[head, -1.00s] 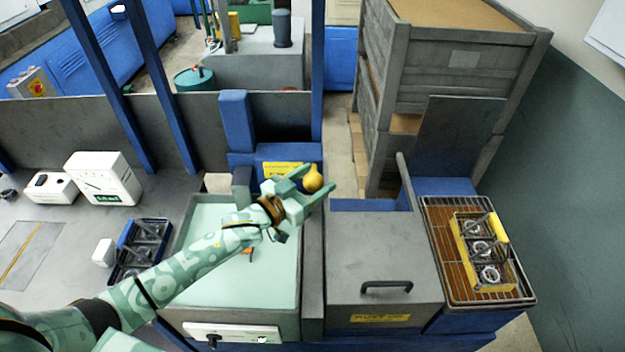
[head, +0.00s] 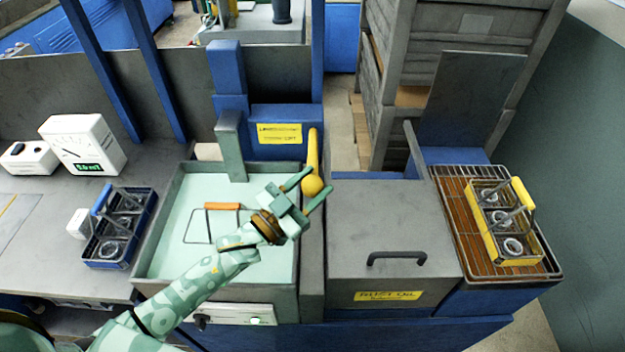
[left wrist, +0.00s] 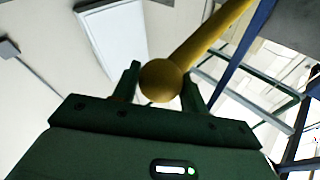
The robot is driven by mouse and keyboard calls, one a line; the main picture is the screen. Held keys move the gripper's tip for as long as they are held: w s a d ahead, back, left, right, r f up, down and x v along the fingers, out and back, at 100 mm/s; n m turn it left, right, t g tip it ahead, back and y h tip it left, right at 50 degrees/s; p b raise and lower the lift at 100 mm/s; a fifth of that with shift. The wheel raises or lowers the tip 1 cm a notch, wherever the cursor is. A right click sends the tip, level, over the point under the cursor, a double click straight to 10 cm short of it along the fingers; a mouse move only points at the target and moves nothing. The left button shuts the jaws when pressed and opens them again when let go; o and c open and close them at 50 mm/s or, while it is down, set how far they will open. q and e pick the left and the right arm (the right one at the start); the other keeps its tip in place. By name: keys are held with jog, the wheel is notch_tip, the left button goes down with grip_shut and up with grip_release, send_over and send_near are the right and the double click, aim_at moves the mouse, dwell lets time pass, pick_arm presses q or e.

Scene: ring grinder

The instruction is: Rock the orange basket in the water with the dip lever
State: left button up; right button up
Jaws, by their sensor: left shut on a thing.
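The yellow dip lever (head: 313,150) stands at the back right of the water tank (head: 167,226), with a round knob at its near end. My left gripper (head: 313,188) is shut on that knob. In the left wrist view the knob (left wrist: 161,81) sits between the two fingers, with the shaft running to the upper right. The orange basket (head: 222,206) shows its orange handle and thin wire frame in the pale green water; its lower part is hard to make out. A grey-green bracket (head: 230,145) rises at the tank's back edge. My right gripper is not in view.
A lidded grey tank (head: 390,225) with a black handle stands right of the water. A yellow basket (head: 505,225) sits on a wire rack beyond it. A blue-handled basket (head: 120,228) stands left of the water, near white instruments (head: 82,145).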

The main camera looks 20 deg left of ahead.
pick_arm(q)
jog(key=shift+f, duration=0.25)
jog(key=o, duration=1.3)
jog(key=shift+o, duration=0.2)
jog(key=b+v, duration=0.1)
jog(key=v, duration=1.5)
jog(key=shift+s, duration=0.15)
jog(key=shift+a, duration=0.1)
